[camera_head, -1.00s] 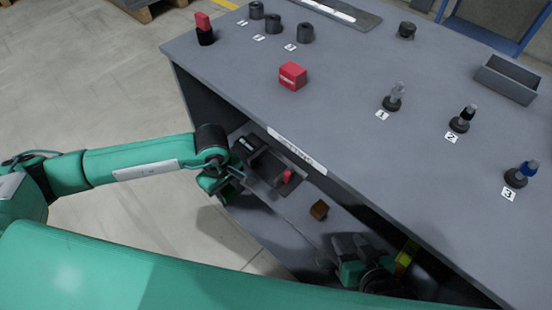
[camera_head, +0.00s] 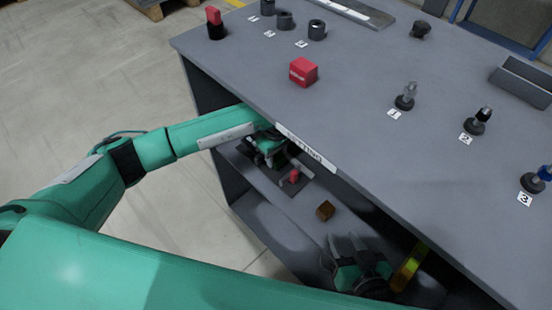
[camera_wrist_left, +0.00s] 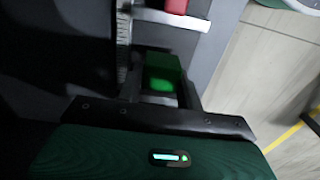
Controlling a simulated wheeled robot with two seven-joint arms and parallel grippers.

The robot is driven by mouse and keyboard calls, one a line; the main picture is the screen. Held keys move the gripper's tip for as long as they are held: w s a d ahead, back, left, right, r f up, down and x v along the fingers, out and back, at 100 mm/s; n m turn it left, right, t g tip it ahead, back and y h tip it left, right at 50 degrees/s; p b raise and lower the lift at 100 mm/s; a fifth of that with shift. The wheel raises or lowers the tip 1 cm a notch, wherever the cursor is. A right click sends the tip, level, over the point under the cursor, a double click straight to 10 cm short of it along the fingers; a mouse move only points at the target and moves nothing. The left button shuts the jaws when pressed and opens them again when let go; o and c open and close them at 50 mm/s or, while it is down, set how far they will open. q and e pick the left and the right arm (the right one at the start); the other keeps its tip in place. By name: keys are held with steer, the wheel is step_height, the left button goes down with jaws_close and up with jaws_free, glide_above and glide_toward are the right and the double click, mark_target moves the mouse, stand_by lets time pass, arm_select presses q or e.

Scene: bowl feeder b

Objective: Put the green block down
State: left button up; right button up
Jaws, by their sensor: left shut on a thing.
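The green block (camera_wrist_left: 163,72) is between the fingers of my left gripper (camera_wrist_left: 160,88) in the left wrist view, and the gripper is shut on it. In the head view my left gripper (camera_head: 270,157) reaches under the table's front edge, above the lower shelf and beside a dark tray (camera_head: 303,186). The block is hidden in the head view. My right gripper (camera_head: 347,250) is over the shelf at the lower right, its two grey fingers apart and nothing visible between them.
A small red piece (camera_head: 295,175) is at the tray. A yellow-green strip (camera_head: 409,267) is right of my right gripper. The tabletop (camera_head: 350,115) overhangs the shelf and carries a red box (camera_head: 303,72).

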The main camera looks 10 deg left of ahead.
arm_select(q)
steer(key=shift+f, duration=0.85)
arm_select(e)
steer(key=shift+a+r+y, duration=0.1)
steer(key=shift+a+y, duration=0.15)
steer(key=shift+y, duration=0.05)
arm_select(q)
steer(key=shift+f, duration=0.1)
steer(key=o, duration=0.8)
steer(key=shift+c, duration=0.2)
arm_select(e)
steer(key=shift+w+r+t, duration=0.1)
steer(key=shift+r+t, duration=0.1)
steer(key=shift+t, duration=0.2)
